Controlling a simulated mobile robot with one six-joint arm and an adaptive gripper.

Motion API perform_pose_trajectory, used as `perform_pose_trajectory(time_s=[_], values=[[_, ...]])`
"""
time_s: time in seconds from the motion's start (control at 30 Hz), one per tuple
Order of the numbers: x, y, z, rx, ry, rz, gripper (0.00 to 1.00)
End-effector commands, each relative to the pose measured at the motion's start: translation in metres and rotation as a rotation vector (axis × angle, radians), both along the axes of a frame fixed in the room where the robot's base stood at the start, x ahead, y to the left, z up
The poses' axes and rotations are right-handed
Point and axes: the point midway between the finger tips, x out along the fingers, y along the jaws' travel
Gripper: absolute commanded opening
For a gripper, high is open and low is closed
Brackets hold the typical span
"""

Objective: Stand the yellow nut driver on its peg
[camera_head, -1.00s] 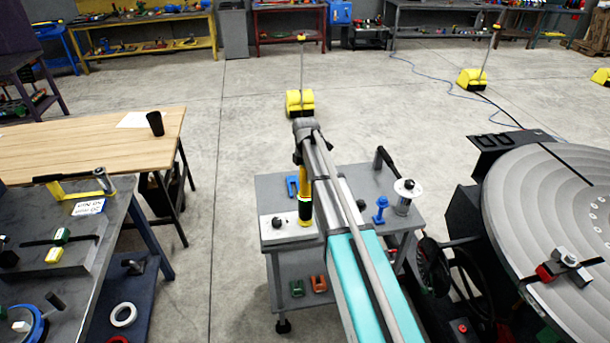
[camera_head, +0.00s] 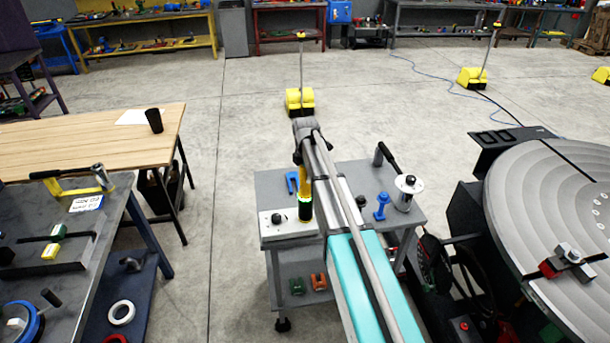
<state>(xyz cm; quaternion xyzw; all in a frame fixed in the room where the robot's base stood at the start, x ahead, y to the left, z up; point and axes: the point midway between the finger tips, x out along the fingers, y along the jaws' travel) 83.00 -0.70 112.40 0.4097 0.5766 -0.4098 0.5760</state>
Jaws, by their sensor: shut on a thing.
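My gripper (camera_head: 303,191) hangs down from the end of my arm, above the front left of the grey cart. It is shut on the yellow nut driver (camera_head: 305,212), a small yellow-and-black upright shape. The finger contact is too small to make out. Below it is a pale block (camera_head: 268,233) on the cart top, with a dark round knob or peg (camera_head: 276,217) showing at left. The driver's lower end is at the block's right part in the picture. It hides what lies under it, and I cannot tell whether it touches.
On the cart top (camera_head: 350,170) are a blue fork-like piece (camera_head: 292,183), a blue stand (camera_head: 381,205) and a silver round-topped device (camera_head: 406,192). A large round grey table (camera_head: 560,215) stands at right. A dark bench (camera_head: 110,225) with tools stands at left.

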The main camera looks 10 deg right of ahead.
Motion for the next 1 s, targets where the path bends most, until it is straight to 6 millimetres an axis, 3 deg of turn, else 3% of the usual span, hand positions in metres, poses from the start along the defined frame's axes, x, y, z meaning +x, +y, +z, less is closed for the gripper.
perform_pose_trajectory(time_s=[0.23,0.27,0.43,1.0], values=[[-0.0001,0.0002,0.0003,0.000,0.000,0.000,0.01],[0.0000,0.0002,0.0003,0.000,0.000,0.000,0.64],[0.0000,0.0003,0.0002,0.000,0.000,0.000,0.96],[0.0001,0.0007,-0.0001,0.000,0.000,0.001,1.00]])
